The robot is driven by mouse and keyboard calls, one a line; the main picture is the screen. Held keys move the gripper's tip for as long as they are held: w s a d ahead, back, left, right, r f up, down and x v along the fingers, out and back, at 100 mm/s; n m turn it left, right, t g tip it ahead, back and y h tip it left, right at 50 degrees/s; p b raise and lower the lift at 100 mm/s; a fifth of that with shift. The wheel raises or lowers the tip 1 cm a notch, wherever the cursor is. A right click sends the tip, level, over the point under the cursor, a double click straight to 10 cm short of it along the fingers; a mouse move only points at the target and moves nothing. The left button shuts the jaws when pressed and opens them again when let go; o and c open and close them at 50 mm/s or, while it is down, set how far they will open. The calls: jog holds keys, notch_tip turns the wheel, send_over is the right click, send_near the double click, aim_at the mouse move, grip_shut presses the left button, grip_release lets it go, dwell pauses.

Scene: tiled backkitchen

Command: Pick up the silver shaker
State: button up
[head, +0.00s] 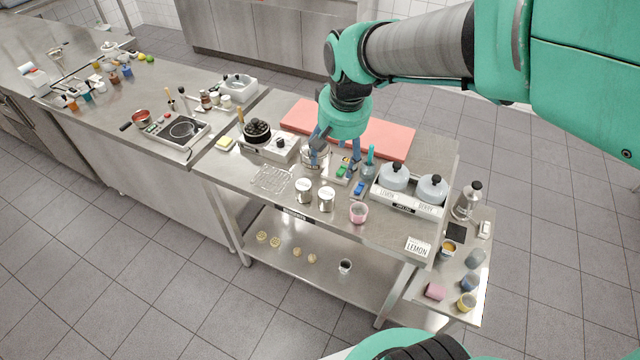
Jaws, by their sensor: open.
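My gripper (335,155) is open, pointing down over the back middle of the steel table. Its fingers are near a round silver vessel (313,160), which they partly hide; I cannot tell whether they touch it. Two small silver cylinders with pale tops, one on the left (304,191) and one on the right (327,199), stand upright in front of the gripper. They look like shakers, but I cannot tell which silver thing is the named shaker. A taller silver device with a black top (467,201) stands on the right side shelf.
A red board (388,137) lies behind the gripper. A white rack with two lidded jars (405,205) stands to its right, and a black-topped burner unit (258,131) to its left. A pink cup (358,213), a wire rack (272,179) and a lemon sign (418,248) are near the front edge.

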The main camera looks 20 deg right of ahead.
jog(key=w+f+g, duration=0.1)
jog(key=w+f, duration=0.5)
jog(key=m+g+p, duration=0.1)
jog(key=m, duration=0.1)
send_over(327, 193)
notch_tip(327, 193, down, 9)
jog(key=shift+w+a, duration=0.1)
jog(key=shift+a, duration=0.05)
jog(key=shift+f+b, duration=0.35)
jog(key=shift+f, duration=3.9)
jog(key=shift+f, duration=0.1)
jog(key=shift+f+b, duration=0.45)
jog(key=shift+f, duration=2.05)
